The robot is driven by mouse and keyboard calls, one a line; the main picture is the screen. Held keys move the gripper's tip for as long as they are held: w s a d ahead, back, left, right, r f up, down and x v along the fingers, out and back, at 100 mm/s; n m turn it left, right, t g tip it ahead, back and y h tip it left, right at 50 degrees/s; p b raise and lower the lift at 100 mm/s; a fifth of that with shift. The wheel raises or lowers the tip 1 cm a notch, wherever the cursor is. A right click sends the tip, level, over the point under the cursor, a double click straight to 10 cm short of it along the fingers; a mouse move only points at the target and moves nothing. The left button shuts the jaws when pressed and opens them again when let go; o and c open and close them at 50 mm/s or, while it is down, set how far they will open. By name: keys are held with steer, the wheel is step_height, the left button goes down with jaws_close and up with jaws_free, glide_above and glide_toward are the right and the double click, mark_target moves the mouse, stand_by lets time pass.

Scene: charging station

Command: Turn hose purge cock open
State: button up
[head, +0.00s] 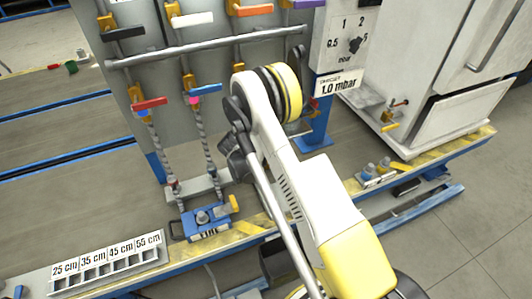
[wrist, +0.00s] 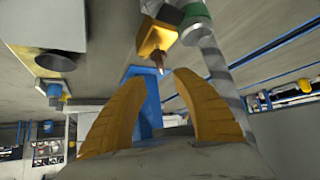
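In the wrist view, my gripper (wrist: 156,76) is open, its two yellow fingers apart with nothing held between them. A yellow-orange cock body (wrist: 155,40) with a small pointed metal tip shows just beyond the fingertips, apart from them. It sits beside a grey banded hose (wrist: 222,75) with a green collar (wrist: 195,28). I cannot tell for sure that this is the hose purge cock, and its handle is not clear. In the head view, my arm hides the gripper fingers. Two hoses hang there below a red handle (head: 150,103) and a blue handle (head: 206,89).
A grey rail (head: 190,47) crosses the panel above the hoses. A blue unit (head: 207,218) stands below them. A dial (head: 352,43) and a "1.0 mbar" sign (head: 338,86) are right of my arm. A slotted length rack (head: 107,265) lies front left.

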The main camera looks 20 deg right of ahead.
steer(key=b+x, duration=0.2)
steer(key=x, duration=0.6)
steer(key=shift+w+d+f+b, duration=0.1)
steer(key=shift+d+f+b, duration=0.15)
steer(key=shift+b, duration=0.15)
steer(key=shift+c, duration=0.5)
steer(key=shift+a, duration=0.1)
jaws_close()
